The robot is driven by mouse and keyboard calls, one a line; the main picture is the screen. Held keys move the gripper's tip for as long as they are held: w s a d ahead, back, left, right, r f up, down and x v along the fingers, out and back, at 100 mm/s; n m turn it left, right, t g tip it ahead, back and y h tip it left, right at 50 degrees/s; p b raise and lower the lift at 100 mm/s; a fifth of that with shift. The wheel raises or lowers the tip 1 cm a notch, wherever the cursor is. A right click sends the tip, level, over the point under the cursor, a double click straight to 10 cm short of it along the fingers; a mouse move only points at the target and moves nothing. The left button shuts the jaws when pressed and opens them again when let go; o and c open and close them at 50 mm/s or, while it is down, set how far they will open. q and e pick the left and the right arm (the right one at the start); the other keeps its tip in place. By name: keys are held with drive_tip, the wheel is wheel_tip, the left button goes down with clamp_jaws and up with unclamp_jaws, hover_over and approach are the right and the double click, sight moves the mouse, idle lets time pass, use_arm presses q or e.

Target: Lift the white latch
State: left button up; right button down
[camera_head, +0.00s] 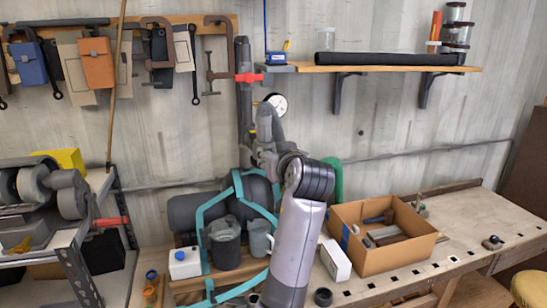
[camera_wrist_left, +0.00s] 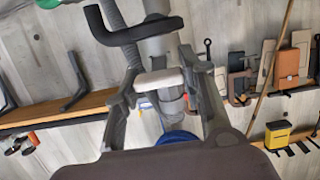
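The white latch (camera_wrist_left: 158,80) is a short pale bar in the left wrist view. It lies crosswise in front of a grey upright cylinder (camera_wrist_left: 160,45), below a curved black handle (camera_wrist_left: 135,30). My left gripper (camera_wrist_left: 161,76) has its fingers apart, one on each side of the latch. I cannot tell whether they touch it. In the head view my left gripper (camera_head: 263,143) is raised near the wall, just below a round white gauge (camera_head: 277,104). The latch is hidden there behind my gripper and arm. My right gripper is in neither view.
A wall shelf (camera_head: 370,68) with a long black tube is above right. Teal-strapped tanks (camera_head: 202,210) stand below the gripper. An open cardboard box (camera_head: 400,262) sits on the workbench (camera_head: 475,222). Tools hang on a wooden board (camera_head: 130,24) at upper left.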

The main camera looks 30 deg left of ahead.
use_arm(q)
drive_tip(key=o, duration=0.4)
drive_tip(key=shift+d, duration=0.1)
drive_tip(key=v, duration=0.7)
drive_tip(key=shift+s+d, duration=0.1)
idle(0.4)
